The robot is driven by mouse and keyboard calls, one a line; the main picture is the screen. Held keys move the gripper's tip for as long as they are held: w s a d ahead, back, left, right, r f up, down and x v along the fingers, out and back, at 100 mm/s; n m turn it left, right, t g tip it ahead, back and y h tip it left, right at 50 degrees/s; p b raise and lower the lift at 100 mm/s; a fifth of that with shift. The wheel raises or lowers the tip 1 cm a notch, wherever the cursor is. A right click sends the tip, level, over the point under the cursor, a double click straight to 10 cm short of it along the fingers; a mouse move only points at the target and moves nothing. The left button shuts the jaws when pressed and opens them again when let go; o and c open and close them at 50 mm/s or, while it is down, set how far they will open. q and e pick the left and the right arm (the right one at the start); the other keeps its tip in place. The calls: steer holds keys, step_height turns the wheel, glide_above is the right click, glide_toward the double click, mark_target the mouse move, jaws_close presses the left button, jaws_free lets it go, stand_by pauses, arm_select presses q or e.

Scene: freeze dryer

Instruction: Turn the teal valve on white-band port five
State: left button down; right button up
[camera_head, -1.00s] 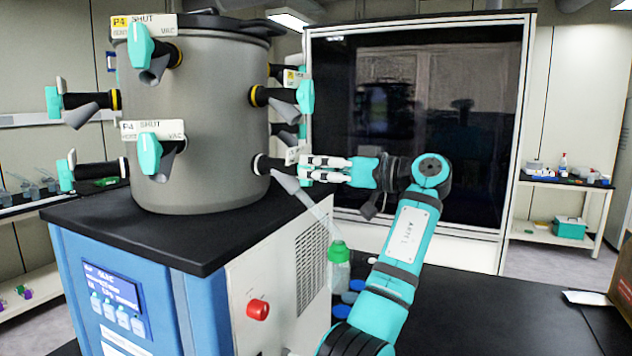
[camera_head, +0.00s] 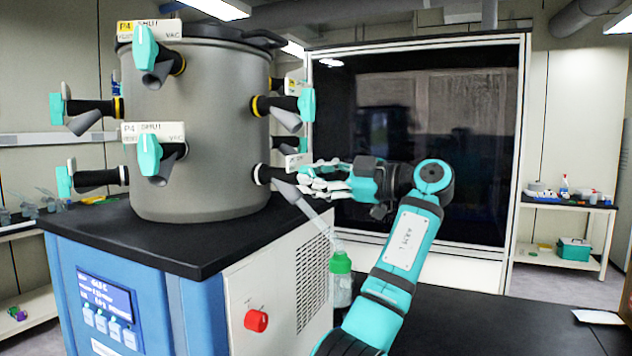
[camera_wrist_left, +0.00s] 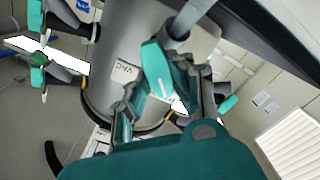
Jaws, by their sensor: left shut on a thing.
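The grey drum (camera_head: 222,120) carries several black ports with teal valves, in an upper yellow-banded row and a lower row. My left gripper (camera_head: 318,180) is at the lower right port (camera_head: 266,174). It is shut on that port's teal valve (camera_wrist_left: 155,68), which lies between the two fingers in the left wrist view. In the head view the fingers hide most of this valve. A white label (camera_head: 297,162) sits beside the port, its text too small to read. My right gripper is not in view.
A green-capped bottle (camera_head: 341,280) hangs below the held port on a clear tube, close to my left forearm. The dryer's black top (camera_head: 150,235) and red knob (camera_head: 256,320) are at the left. A dark-glass cabinet (camera_head: 440,130) stands behind my arm.

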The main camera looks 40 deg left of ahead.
arm_select(q)
steer(key=shift+f+n+b, duration=0.1)
steer(key=shift+n+b, duration=0.2)
steer(key=shift+n, duration=1.2)
steer(key=c, duration=1.2)
jaws_free()
steer(key=v, duration=1.2)
